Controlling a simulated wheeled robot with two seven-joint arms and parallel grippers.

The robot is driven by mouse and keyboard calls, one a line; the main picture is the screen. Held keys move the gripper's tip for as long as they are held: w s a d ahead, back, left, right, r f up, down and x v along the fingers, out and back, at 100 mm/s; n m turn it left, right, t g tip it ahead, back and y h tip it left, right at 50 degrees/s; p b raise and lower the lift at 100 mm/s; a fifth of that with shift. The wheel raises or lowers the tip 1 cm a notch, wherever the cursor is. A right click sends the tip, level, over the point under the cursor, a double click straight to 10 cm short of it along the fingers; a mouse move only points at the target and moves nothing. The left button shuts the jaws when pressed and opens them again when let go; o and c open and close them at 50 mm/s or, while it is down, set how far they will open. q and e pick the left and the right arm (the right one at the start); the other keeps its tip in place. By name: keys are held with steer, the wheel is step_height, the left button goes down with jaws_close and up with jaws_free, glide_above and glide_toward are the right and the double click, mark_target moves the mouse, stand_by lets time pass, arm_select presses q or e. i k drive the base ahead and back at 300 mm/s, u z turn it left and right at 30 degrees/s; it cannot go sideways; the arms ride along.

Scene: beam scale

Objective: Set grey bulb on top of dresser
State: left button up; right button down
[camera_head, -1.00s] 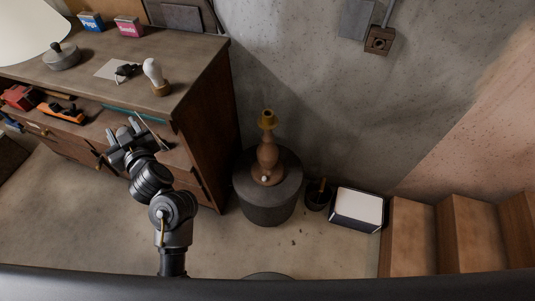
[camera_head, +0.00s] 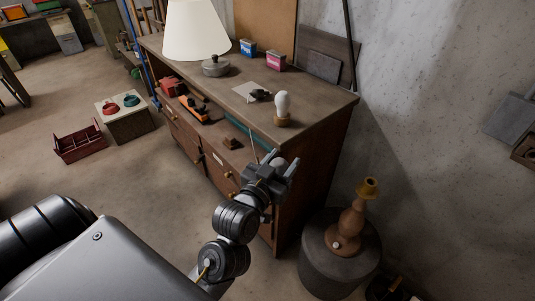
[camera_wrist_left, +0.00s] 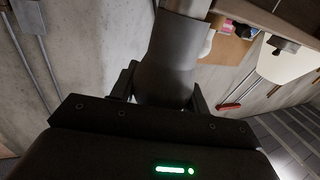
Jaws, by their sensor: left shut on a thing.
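The grey bulb (camera_wrist_left: 167,72) fills the middle of the left wrist view, between the two fingers of my left gripper (camera_wrist_left: 165,95). In the head view, the left gripper (camera_head: 281,172) is shut on it, and its rounded grey end (camera_head: 279,163) shows between the fingers. They are in front of the wooden dresser (camera_head: 318,113), near its right front corner; the gap to the dresser is hard to judge. A white bulb (camera_head: 282,103) stands upright in a small wooden base on the dresser top. My right gripper is not in view.
On the dresser top are a lamp with a white shade (camera_head: 196,32), a blue box (camera_head: 248,47), a pink box (camera_head: 276,60) and a dark item on paper (camera_head: 260,95). Bare top lies right of the white bulb. A brown lamp base (camera_head: 350,228) stands on a round stool (camera_head: 318,262).

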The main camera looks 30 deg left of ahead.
mark_target(227, 91)
steer(key=z, duration=2.9)
steer(key=k, duration=1.25)
steer(key=u, duration=2.25)
